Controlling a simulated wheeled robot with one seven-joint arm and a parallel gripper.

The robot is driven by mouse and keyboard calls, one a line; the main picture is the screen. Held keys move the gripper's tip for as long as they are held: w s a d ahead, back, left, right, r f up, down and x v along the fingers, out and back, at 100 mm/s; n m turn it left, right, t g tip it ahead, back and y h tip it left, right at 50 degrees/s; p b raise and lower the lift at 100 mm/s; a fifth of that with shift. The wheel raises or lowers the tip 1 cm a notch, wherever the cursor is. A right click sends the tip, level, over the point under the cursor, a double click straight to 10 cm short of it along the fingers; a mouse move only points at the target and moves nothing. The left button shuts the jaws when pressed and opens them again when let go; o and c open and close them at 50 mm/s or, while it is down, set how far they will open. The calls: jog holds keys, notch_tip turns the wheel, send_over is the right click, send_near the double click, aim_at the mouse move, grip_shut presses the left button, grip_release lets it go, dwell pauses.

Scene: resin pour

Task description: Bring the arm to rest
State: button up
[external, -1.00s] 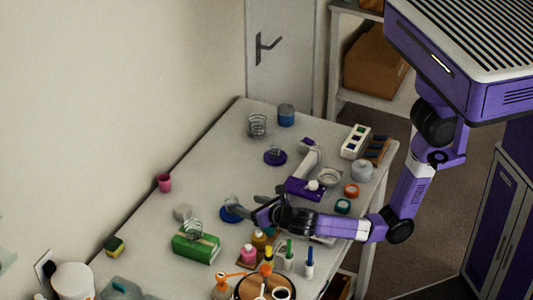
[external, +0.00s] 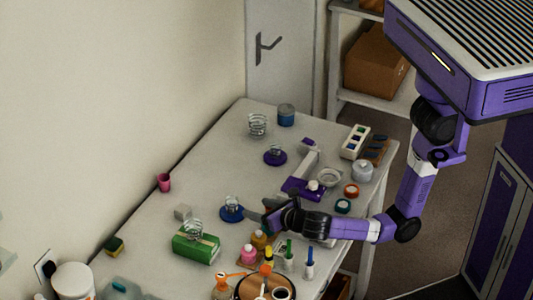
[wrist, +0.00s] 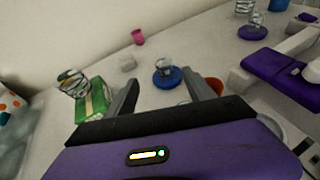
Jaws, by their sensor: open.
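My gripper (external: 258,217) is over the table (external: 205,150), with nothing between its fingers. The wrist view shows the two fingers (wrist: 163,95) spread wide. A blue round base with a small clear cup (external: 232,208) stands just beyond the fingertips, apart from them; in the wrist view this blue base (wrist: 167,79) shows between the fingers and farther off. The purple arm reaches in from the right, low over the table.
A green box (external: 196,247) with a wire-like holder on top stands left of my gripper. Bottles, markers and a round tray (external: 245,290) crowd the near side. A purple stand (external: 303,188) is to the right. The far left tabletop is clear.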

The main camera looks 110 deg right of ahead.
jog(key=s+a+f+t+y, duration=0.1)
jog(key=s+a, duration=0.2)
jog(key=s+a+f+t+y+p, duration=0.1)
jog(key=s+a+t+y, duration=0.1)
jog(key=s+a, duration=0.1)
jog(key=s+a+f+m+t+y+p, duration=0.1)
jog(key=s+a+t+y, duration=0.1)
jog(key=s+a, duration=0.1)
jog(key=shift+s+a+f, duration=0.2)
jog(key=shift+s+a, duration=0.1)
jog(key=shift+a, duration=0.4)
jog(key=s+a+m+y, duration=0.1)
jog(key=s+a+y, duration=0.1)
jog(key=s, duration=0.1)
jog(key=s+a+f+m+t+y, duration=0.1)
jog(key=s+a+m, duration=0.1)
jog(key=s, duration=0.1)
jog(key=s+a+m+y, duration=0.1)
jog(key=s+a+y, duration=0.1)
jog(key=s, duration=0.1)
jog(key=shift+s+a+f+m+y, duration=0.15)
jog(key=shift+s+f+m+y, duration=0.15)
jog(key=shift+f+m, duration=0.1)
jog(key=s+r+m+t+y+b, duration=0.2)
jog(key=s+r+m+t+b, duration=0.1)
jog(key=s+m, duration=0.8)
jog(key=r+m, duration=0.1)
jog(key=m, duration=0.4)
jog(key=shift+s+d+m, duration=0.25)
jog(key=shift+s+m, duration=0.15)
